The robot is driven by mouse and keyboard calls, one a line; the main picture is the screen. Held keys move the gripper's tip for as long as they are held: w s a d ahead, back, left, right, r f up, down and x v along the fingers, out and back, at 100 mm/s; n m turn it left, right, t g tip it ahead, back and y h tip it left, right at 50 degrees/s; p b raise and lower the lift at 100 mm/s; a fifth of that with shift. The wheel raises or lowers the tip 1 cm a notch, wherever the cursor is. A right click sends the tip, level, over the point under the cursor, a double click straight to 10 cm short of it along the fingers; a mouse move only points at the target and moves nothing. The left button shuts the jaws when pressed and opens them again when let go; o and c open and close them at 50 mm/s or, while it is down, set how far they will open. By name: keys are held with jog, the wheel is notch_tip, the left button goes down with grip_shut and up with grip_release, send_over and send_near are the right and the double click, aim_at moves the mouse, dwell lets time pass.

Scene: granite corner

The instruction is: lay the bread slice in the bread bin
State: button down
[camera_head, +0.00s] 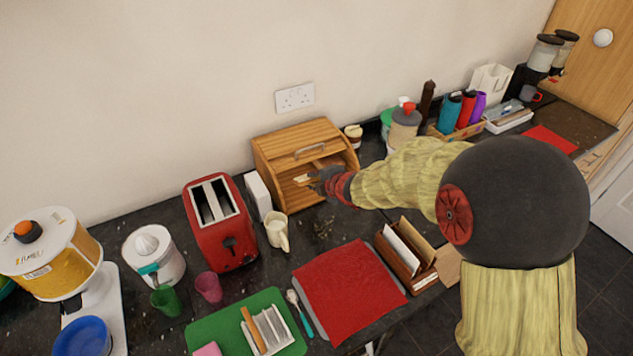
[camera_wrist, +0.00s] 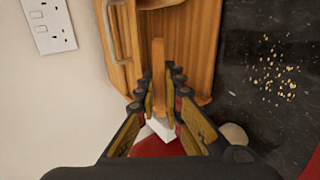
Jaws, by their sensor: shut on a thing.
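The wooden bread bin (camera_head: 262,168) stands against the wall with its front open; its slatted side and metal handle show in the wrist view (camera_wrist: 200,50). My gripper (camera_head: 316,181) reaches into the bin's mouth from the right. In the wrist view my gripper (camera_wrist: 159,82) is shut on the bread slice (camera_wrist: 158,55), seen edge-on as a thin tan strip between the fingers. The slice (camera_head: 302,179) also shows as a small pale piece at the fingertips in the head view. Whether it touches the bin floor cannot be told.
A white box (camera_head: 258,196) and a red toaster (camera_head: 221,222) stand left of the bin. A cream mug (camera_head: 276,230) is in front. A jar (camera_head: 404,128) stands to the right. Crumbs (camera_wrist: 272,75) lie on the dark counter. A red mat (camera_head: 350,290) lies nearer.

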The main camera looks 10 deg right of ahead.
jog(key=shift+s+f+b+x, duration=0.2)
jog(key=shift+b+x, duration=0.7)
jog(key=shift+x, duration=0.95)
jog(key=shift+s+f+b+x, duration=0.15)
jog(key=shift+b+x, duration=0.75)
jog(key=shift+x, duration=1)
jog(key=shift+s+f+b+x, duration=0.1)
jog(key=shift+f+b+x, duration=0.2)
jog(key=shift+b+x, duration=1.1)
jog(key=shift+w+f+p, duration=0.25)
jog(key=shift+w+p, duration=0.1)
jog(key=shift+p, duration=0.15)
jog(key=c, duration=1.8)
grip_release()
jog(key=shift+c, duration=0.2)
jog(key=p+v, duration=0.3)
jog(key=v, duration=0.6)
